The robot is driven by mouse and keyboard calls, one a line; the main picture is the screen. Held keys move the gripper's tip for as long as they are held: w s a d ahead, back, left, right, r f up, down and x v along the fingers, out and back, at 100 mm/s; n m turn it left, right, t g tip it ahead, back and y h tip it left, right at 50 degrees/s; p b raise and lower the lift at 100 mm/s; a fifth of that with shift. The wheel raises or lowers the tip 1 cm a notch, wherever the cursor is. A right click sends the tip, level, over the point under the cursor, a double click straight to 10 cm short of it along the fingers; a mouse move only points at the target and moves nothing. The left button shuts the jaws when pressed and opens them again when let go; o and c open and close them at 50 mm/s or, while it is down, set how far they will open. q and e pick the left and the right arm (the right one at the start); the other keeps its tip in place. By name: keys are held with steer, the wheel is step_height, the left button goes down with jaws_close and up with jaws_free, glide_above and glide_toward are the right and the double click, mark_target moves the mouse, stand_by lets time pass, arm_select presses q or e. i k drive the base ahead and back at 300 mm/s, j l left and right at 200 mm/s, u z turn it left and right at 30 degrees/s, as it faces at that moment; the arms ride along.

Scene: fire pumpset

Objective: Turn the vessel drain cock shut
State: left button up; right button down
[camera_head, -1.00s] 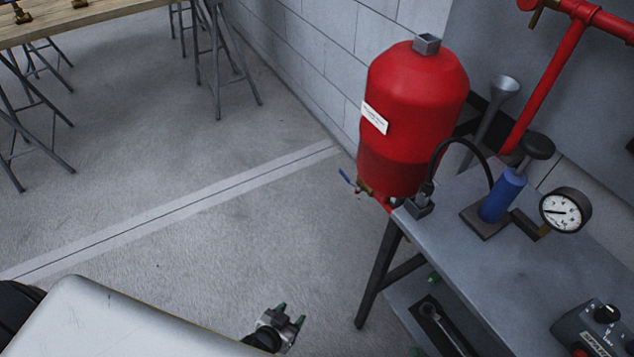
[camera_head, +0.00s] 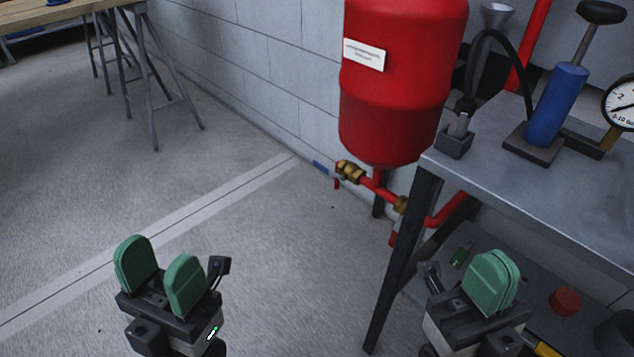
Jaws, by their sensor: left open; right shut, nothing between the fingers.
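The drain cock (camera_head: 348,171) is a brass valve on the red pipe low under the red vessel (camera_head: 400,85). Its blue lever (camera_head: 321,167) points out to the left, away from the valve body. My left gripper (camera_head: 160,272) is at the lower left, its two green fingers apart with nothing between them, well short of the cock. My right gripper (camera_head: 492,280) is at the lower right, in front of the bench's lower shelf. Its green fingers are together and hold nothing. Neither gripper touches the cock.
The grey steel bench (camera_head: 540,180) stands at right, its front leg between my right gripper and the cock. It bears a blue hand pump (camera_head: 556,105) and a gauge (camera_head: 622,103). A block wall (camera_head: 270,80) is behind. The floor at left is open.

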mark_target(316, 164)
steer(key=i+j, duration=0.3)
steer(key=j, duration=0.2)
steer(key=i+j+u, duration=0.1)
steer(key=i+j, duration=0.2)
steer(key=j, duration=0.15)
steer(key=i+j, duration=0.35)
steer(key=j, duration=0.15)
steer(key=u, duration=0.05)
